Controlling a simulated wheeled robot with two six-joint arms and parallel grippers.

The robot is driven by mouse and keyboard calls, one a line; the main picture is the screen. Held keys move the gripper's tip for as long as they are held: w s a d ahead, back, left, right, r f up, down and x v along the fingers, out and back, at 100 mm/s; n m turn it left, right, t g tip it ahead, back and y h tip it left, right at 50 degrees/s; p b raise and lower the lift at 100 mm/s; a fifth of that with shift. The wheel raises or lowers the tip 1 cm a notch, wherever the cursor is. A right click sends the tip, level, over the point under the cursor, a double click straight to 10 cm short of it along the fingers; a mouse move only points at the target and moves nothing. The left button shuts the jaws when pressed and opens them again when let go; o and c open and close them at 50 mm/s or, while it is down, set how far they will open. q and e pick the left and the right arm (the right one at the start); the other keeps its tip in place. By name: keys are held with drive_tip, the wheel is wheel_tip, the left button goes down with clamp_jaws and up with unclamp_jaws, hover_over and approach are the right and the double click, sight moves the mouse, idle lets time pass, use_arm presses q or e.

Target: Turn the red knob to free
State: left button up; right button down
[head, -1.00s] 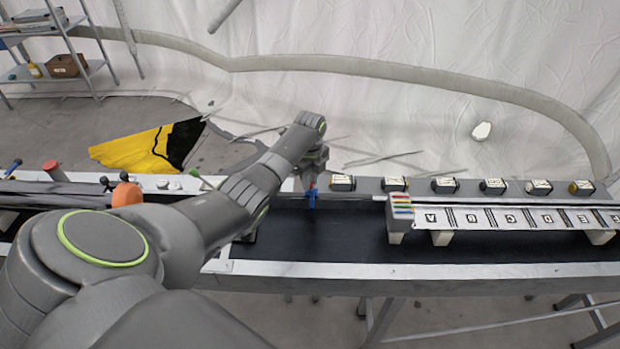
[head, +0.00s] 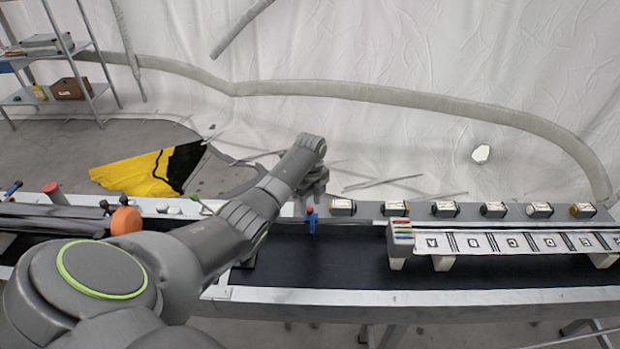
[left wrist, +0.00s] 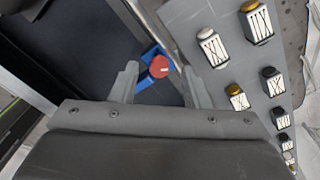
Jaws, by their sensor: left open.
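The red knob (head: 309,210) tops a small blue fitting (head: 312,226) that stands upright by the dark belt's far edge. In the left wrist view, the red knob (left wrist: 159,66) shows as a round cap on the blue fitting (left wrist: 151,52). My left gripper (head: 314,190) hangs just above and behind the knob in the head view. In the wrist view, the left gripper (left wrist: 158,78) is open. Its fingers lie on either side of the knob's line, with the knob just past the tips. I see no contact. My right gripper is not in view.
Several black boxes with pale labels (head: 397,208) line the far ledge to the right. A raised white strip with dark marks (head: 520,243) stands over the belt there, beside a colour-striped block (head: 401,233). A red-topped post (head: 52,190) and an orange object (head: 126,220) are at left.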

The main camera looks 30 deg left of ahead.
use_arm(q)
wheel_tip(320, 180, up, 12)
drive_tip(key=b, duration=0.2)
wheel_tip(320, 180, up, 4)
drive_tip(key=p, duration=0.3)
hover_over(310, 208)
drive_tip(key=shift+r, duration=0.2)
